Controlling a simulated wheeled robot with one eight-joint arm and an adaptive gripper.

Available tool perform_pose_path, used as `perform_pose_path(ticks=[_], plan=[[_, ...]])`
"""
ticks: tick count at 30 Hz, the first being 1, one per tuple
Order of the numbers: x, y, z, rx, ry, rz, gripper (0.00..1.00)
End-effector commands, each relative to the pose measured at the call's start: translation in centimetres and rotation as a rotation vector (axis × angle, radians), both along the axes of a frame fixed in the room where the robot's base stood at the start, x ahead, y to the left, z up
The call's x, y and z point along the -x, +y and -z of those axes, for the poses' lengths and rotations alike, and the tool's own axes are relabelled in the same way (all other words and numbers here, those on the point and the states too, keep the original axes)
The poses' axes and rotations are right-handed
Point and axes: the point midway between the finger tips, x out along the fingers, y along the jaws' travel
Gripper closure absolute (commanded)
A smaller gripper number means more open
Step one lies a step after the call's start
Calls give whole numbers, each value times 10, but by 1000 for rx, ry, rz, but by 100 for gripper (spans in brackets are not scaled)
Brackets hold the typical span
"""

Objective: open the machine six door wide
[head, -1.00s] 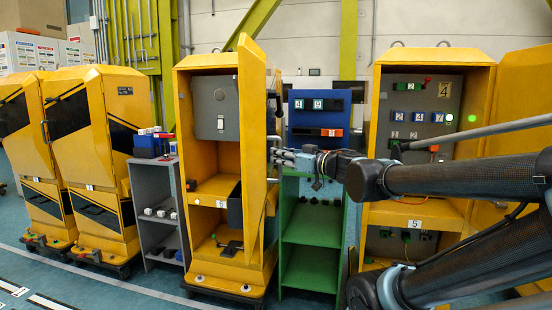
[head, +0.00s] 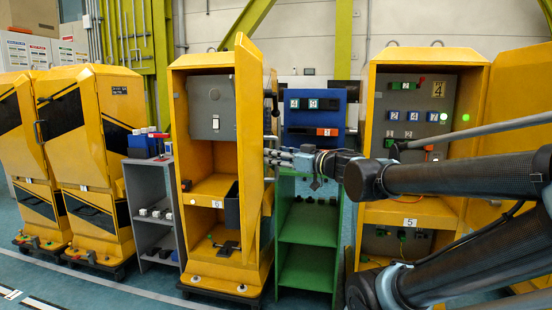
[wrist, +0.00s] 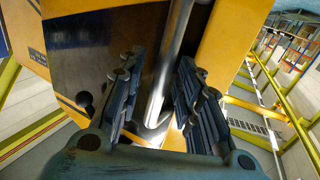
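The yellow machine cabinet (head: 178,150), which I take to be machine six, stands at centre in the head view. Its yellow door (head: 251,130) is partly open, swung out on the cabinet's right side and seen nearly edge-on. My gripper (head: 272,157) is at the door's outer face; its fingertips are partly hard to make out there. In the wrist view, my gripper (wrist: 160,100) has its two fingers apart, with a shiny metal handle bar (wrist: 172,50) between them. Gaps show beside the bar. The door's dark panel and yellow face (wrist: 110,14) lie behind.
A green shelf (head: 308,235) with a blue panel box (head: 314,115) stands right of the door. Another open yellow cabinet (head: 376,110) is farther right, beyond my arm. A grey shelf (head: 150,205) and closed yellow cabinets (head: 102,140) stand left. Floor in front looks clear.

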Motion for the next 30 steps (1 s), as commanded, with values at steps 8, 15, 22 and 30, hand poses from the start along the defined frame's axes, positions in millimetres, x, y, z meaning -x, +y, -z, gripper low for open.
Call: perform_pose_path(ticks=[8,15,22,30], plan=[[3,-7,0,0,0,4,68],[14,-25,0,0,0,4,68],[23,-40,0,0,0,4,68],[33,-56,0,-1,1,4,68]])
